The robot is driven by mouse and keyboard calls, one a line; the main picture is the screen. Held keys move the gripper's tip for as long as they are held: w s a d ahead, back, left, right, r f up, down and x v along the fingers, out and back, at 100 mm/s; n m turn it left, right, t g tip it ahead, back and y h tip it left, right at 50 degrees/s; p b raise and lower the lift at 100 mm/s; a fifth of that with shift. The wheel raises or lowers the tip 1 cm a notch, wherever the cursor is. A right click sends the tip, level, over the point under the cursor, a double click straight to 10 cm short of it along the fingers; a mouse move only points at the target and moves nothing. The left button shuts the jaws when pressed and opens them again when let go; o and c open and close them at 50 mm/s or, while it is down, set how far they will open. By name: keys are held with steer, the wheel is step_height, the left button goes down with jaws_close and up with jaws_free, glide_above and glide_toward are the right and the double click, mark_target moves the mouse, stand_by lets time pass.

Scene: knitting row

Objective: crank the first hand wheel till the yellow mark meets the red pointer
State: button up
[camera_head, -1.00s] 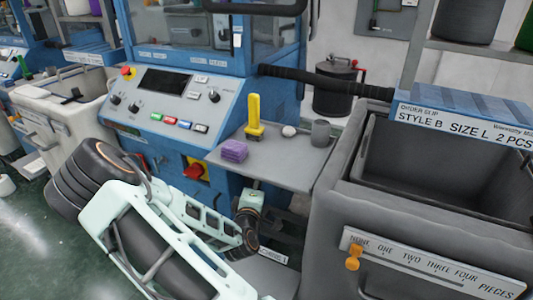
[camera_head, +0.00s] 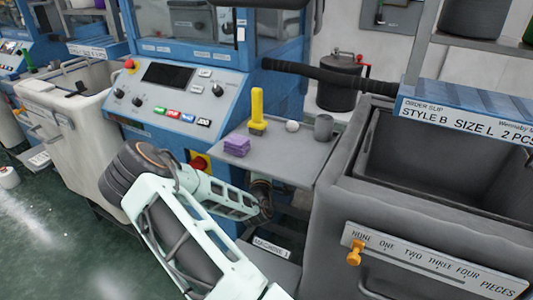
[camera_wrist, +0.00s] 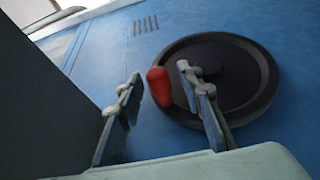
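A dark round hand wheel (camera_wrist: 222,78) is mounted on a blue panel in the wrist view. Its red handle knob (camera_wrist: 159,90) stands at the wheel's left edge. My gripper (camera_wrist: 158,73) is open, with one finger left of the knob and the other right of it, in front of the wheel. The knob shows between the fingers, with a gap on the left; whether the right finger touches it I cannot tell. No yellow mark or red pointer shows on the wheel. In the head view the wheel is hidden, and my arm reaches below the grey shelf.
The grey shelf (camera_head: 290,165) holds a purple block (camera_head: 237,146), a yellow-handled tool (camera_head: 257,110), a white ball (camera_head: 292,126) and a grey cup (camera_head: 323,127). A grey bin (camera_head: 345,200) stands right of my arm, a white cart (camera_head: 60,125) at left.

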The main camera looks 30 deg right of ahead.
steer(key=shift+w+d, duration=0.2)
steer(key=shift+w, duration=0.1)
steer(key=shift+c, duration=0.7)
jaws_close()
